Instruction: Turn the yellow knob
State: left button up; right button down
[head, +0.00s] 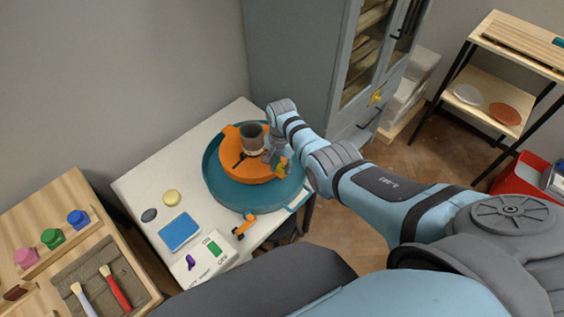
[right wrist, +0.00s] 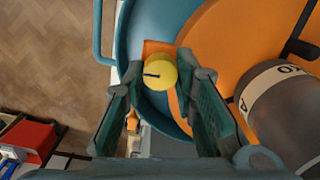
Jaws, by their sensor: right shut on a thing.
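The yellow knob (right wrist: 160,72) is round with a dark line on its top face. In the right wrist view it sits on an orange part at the edge of the teal basin (right wrist: 130,40). The line lies roughly across the picture. My right gripper (right wrist: 163,85) has one green-padded finger on each side of the knob and is shut on it. In the head view the right gripper (head: 279,162) is at the right side of the orange wheel (head: 245,173), and its fingers mostly hide the knob. My left gripper is not in view.
A grey cup (head: 252,139) stands on the orange wheel, close to my right gripper. On the white table (head: 140,184) lie a blue block (head: 179,232), a yellow round piece (head: 171,198) and a box with a purple switch (head: 205,258). A grey cabinet (head: 299,60) stands behind.

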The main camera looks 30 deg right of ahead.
aim_at(281, 167)
jog(key=shift+n, duration=0.6)
jog(key=c, duration=1.3)
grip_release()
notch_tip(281, 167, up, 12)
